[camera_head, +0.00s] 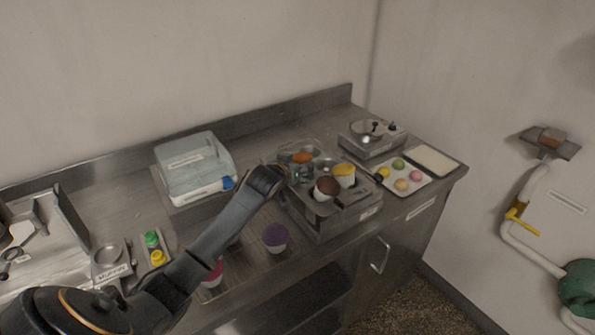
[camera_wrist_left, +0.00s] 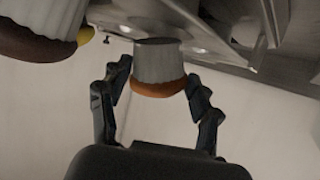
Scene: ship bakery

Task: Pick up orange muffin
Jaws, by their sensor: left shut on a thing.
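The orange muffin, with an orange top (camera_head: 302,157) and a pale wrapper (camera_wrist_left: 159,62), is at the back left of the metal muffin stand (camera_head: 325,222). My left gripper (camera_head: 297,174) reaches over the stand. In the left wrist view, its two fingers (camera_wrist_left: 160,86) are on either side of the muffin, shut on it. Much of the wrapper shows there, close to the metal; I cannot tell whether its base is clear of the stand. In the head view the gripper partly hides the muffin. My right gripper is not in view.
A brown-topped muffin (camera_head: 326,186) and a yellow-topped one (camera_head: 344,170) stand close by in the stand.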

